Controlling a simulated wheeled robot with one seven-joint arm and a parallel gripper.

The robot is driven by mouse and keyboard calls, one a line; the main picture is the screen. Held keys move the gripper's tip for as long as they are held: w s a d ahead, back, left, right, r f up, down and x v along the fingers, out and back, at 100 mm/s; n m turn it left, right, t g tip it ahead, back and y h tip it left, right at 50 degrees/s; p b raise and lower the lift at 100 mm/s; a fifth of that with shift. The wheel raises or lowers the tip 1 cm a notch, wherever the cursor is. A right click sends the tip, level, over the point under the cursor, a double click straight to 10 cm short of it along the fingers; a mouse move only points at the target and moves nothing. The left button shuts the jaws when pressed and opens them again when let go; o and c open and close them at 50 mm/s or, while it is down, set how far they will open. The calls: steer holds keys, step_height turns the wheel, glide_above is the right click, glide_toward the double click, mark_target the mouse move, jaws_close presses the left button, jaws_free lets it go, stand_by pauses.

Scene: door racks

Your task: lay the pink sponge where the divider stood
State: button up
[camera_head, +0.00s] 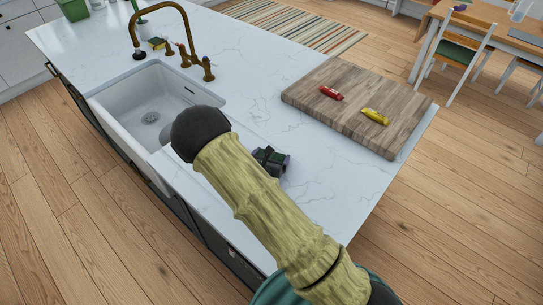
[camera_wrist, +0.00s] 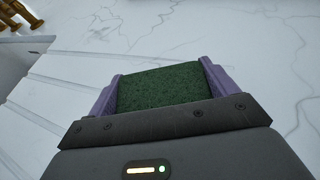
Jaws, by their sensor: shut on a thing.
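My gripper (camera_wrist: 160,90) is shut on a block with a dark green, rough top face (camera_wrist: 158,87), held between its two purple fingers. It looks like the scouring side of a sponge; no pink shows on it, and its other faces are hidden. In the head view my gripper (camera_head: 270,160) is over the white counter right of the sink, partly hidden by my arm. I cannot tell whether the block touches the counter. I see no divider in either view.
The sink (camera_head: 150,105) with a brass faucet (camera_head: 165,20) is at the left. A small yellow and green sponge (camera_head: 157,43) lies behind it. A wooden board (camera_head: 345,115) at the right carries a red item (camera_head: 331,93) and a yellow item (camera_head: 375,117). White counter lies bare between.

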steer(key=o, duration=0.8)
steer(key=shift+c, duration=0.2)
steer(key=shift+r, duration=0.1)
steer(key=b+v, duration=0.2)
steer(key=v, duration=1)
